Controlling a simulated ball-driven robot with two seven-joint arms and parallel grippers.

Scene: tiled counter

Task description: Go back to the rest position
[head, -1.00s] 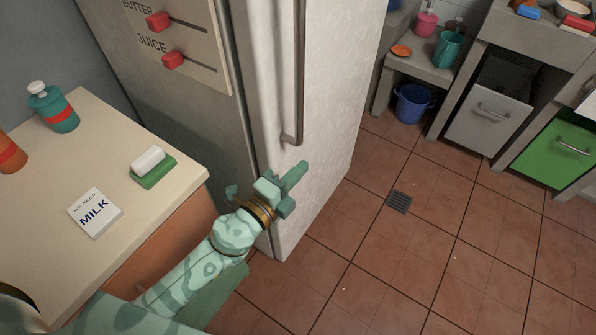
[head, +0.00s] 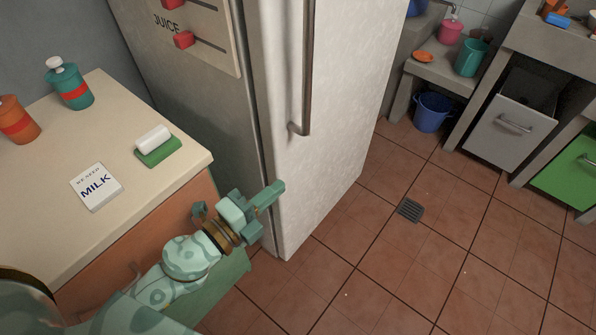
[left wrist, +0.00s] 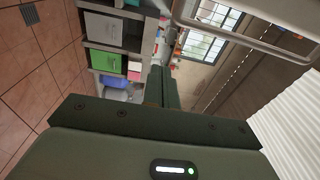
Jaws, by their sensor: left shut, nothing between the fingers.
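My left gripper (head: 273,192) is shut and empty. In the head view it is in front of the lower part of the white fridge door (head: 335,140), below the vertical door handle (head: 306,75), and apart from the handle. In the left wrist view the gripper's fingers (left wrist: 161,85) are together with nothing between them. My right gripper is not in view.
A counter (head: 75,235) at the left holds a MILK note (head: 96,187), a sponge on a green dish (head: 158,150), a teal bottle (head: 72,88) and an orange one (head: 17,122). A blue bucket (head: 432,112) stands by the far units. The tiled floor (head: 400,270) is clear.

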